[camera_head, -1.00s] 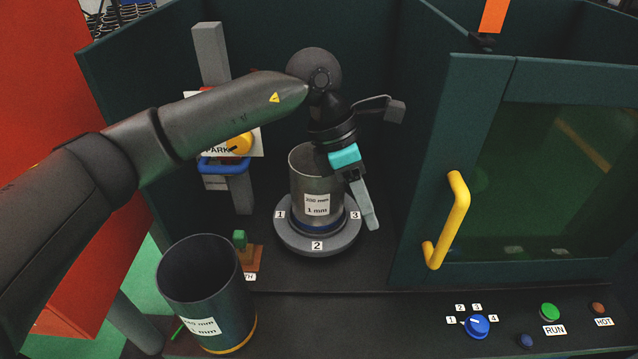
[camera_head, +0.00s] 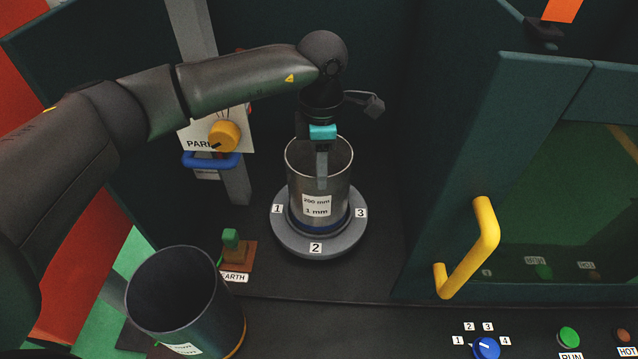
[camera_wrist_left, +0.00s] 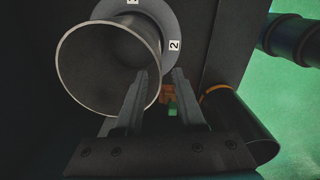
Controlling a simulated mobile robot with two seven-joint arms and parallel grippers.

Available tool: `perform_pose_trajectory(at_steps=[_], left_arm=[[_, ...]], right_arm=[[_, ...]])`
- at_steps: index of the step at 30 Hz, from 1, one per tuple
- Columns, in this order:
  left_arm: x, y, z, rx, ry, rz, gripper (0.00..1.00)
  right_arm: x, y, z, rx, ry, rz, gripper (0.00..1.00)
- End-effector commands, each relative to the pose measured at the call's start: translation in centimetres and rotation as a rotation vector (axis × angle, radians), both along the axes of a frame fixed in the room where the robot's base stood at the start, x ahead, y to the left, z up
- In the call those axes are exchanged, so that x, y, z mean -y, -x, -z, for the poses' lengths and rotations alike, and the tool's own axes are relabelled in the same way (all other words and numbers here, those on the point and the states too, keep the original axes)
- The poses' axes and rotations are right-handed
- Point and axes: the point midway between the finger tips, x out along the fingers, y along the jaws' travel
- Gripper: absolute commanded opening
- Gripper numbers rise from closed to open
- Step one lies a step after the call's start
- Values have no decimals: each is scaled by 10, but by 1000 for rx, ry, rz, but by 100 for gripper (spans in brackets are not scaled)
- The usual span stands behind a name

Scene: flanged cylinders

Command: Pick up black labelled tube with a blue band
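The tube with a blue band (camera_head: 340,199) is a grey metallic cylinder with a white label reading 200 mm, 1 mm. It stands upright on a round grey base marked 1, 2, 3 (camera_head: 318,250), and the blue band is at its foot. Its open rim also shows in the left wrist view (camera_wrist_left: 64,75). My left gripper (camera_head: 321,184) points down at the tube's near rim. In the left wrist view its fingers (camera_wrist_left: 160,72) are apart, one overlapping the tube's mouth, the other outside the rim. Contact cannot be told. My right gripper is not in view.
A dark tube with a yellow band (camera_head: 190,305) stands at the front left. A green-topped EARTH block (camera_head: 236,250) is beside it. A PARK panel with a yellow knob (camera_head: 224,136) is behind. A door with a yellow handle (camera_head: 470,250) and control buttons are at the right.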

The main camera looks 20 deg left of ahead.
Motion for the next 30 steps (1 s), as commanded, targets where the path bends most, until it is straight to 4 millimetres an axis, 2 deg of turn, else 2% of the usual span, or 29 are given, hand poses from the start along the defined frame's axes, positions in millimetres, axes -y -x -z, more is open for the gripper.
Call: perform_pose_trajectory(at_steps=[6,16,25,30], left_arm=[[0,0,16,0,0,1,39],[0,1,60,-1,0,0,39],[1,1,65,1,1,2,39],[1,1,65,1,1,1,20]], right_arm=[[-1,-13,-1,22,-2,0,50],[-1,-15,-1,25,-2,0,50],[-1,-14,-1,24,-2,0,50],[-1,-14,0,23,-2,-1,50]])
